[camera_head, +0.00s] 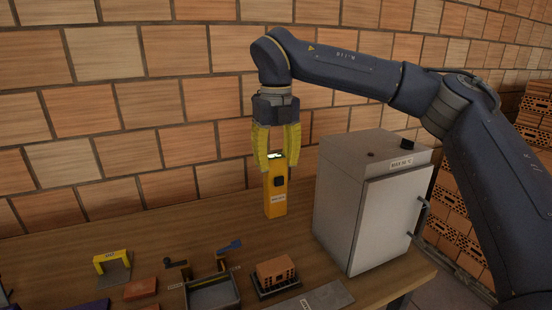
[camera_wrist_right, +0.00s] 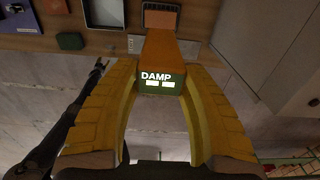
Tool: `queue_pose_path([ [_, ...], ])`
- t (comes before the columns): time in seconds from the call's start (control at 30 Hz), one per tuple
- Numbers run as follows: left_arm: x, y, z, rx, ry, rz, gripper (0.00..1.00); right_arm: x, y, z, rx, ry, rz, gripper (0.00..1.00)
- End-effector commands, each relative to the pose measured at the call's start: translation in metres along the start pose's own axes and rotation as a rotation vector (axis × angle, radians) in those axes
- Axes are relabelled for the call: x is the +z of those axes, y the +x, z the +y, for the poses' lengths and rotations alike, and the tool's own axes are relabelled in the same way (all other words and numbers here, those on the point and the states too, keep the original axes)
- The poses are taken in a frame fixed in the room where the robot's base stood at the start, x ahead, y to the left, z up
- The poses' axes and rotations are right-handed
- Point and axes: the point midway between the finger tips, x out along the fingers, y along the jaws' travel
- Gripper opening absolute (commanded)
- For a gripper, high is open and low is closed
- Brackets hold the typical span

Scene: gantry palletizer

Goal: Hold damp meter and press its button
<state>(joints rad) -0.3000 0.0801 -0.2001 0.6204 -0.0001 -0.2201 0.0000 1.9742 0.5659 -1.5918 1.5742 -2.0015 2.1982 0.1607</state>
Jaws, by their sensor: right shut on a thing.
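The damp meter (camera_head: 275,199) is a tall yellow-orange box with a dark square button on its front and a pale label low down. It stands upright near the back of the table, left of the grey cabinet. My right gripper (camera_head: 276,160) comes from above and is shut on its upper part, one yellow finger on each side. In the right wrist view the meter (camera_wrist_right: 172,50) lies between the fingers, and its lit green display reads DAMP. A dark arm, probably my left, shows at the left there; its gripper (camera_wrist_right: 100,66) is too small to read.
A grey cabinet (camera_head: 358,215) stands close on the right. At the front are a yellow arch (camera_head: 111,258), a reddish block (camera_head: 140,289), a dark tray (camera_head: 212,294) and a brick on a dark stand (camera_head: 276,271). A brick wall rises behind. Table left of the meter is clear.

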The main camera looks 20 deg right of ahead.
Motion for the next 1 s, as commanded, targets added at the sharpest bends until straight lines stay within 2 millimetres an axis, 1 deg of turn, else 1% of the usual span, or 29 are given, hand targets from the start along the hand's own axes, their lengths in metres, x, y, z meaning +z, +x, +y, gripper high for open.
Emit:
queue_pose_path([
  [1.0,0.0,0.0,0.0,0.0,0.0,0.0,0.51,0.0,0.026,0.0,0.0,-0.001,0.0,0.0],
])
